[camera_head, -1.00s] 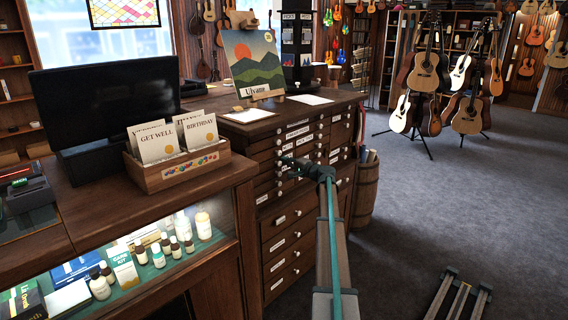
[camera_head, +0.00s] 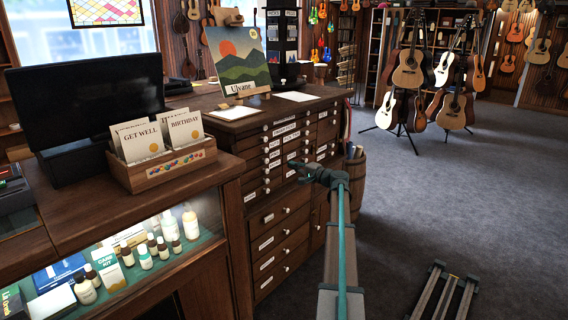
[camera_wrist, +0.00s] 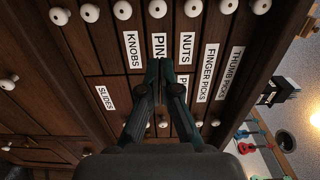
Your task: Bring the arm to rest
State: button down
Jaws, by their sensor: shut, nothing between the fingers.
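My gripper (camera_head: 292,170) is shut and empty in the head view, at the end of my arm, which reaches forward and turns left in front of the drawer cabinet (camera_head: 285,222). In the wrist view my gripper's dark fingers (camera_wrist: 161,64) come together in front of the drawer fronts, over the labels between "KNOBS" and "NUTS". The drawers near it look shut. I cannot tell whether the fingertips touch the cabinet.
A wooden card box (camera_head: 163,168) stands on the counter, left of my arm. A painting (camera_head: 240,62) stands on the cabinet top. A barrel (camera_head: 352,185) stands beyond the cabinet. A guitar stand (camera_head: 406,135) is farther back. The carpet (camera_head: 460,200) at right is mostly open.

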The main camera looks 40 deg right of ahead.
jog(key=s+a+f+n+g, duration=0.1)
jog(key=s+a+f+g, duration=0.2)
jog(key=a+f, duration=0.45)
jog(key=s+a+f+n+g+y, duration=0.1)
jog(key=s+a+f+n+g, duration=0.25)
jog(key=f, duration=0.75)
jog(key=s+a+f+g, duration=0.3)
jog(key=s+a+f, duration=0.1)
jog(key=a+f, duration=0.5)
jog(key=s+a+f+n+g, duration=0.25)
jog(key=s+a+f, duration=0.35)
jog(key=a+f, duration=0.3)
jog(key=s+a+f+n+g, duration=0.1)
jog(key=s+a+f+g, duration=0.2)
jog(key=s+a+f, duration=0.45)
jog(key=s+a+f+n+g+h, duration=0.1)
jog(key=s+a+f+n+g, duration=0.25)
jog(key=s+a, duration=0.6)
jog(key=s+a+f+n+g+h, duration=0.1)
jog(key=s+a+f+n+g, duration=0.3)
jog(key=s, duration=0.9)
jog(key=s+a+f+n+g+h, duration=0.1)
jog(key=s+a+f+g+h, duration=0.3)
jog(key=s+a, duration=0.7)
notch_tip(320, 180, up, 14)
jog(key=d+t+y+p, duration=0.1)
jog(key=t+y+p, duration=0.1)
jog(key=p, duration=1.3)
jog(key=shift+w, duration=0.15)
jog(key=shift+f, duration=0.1)
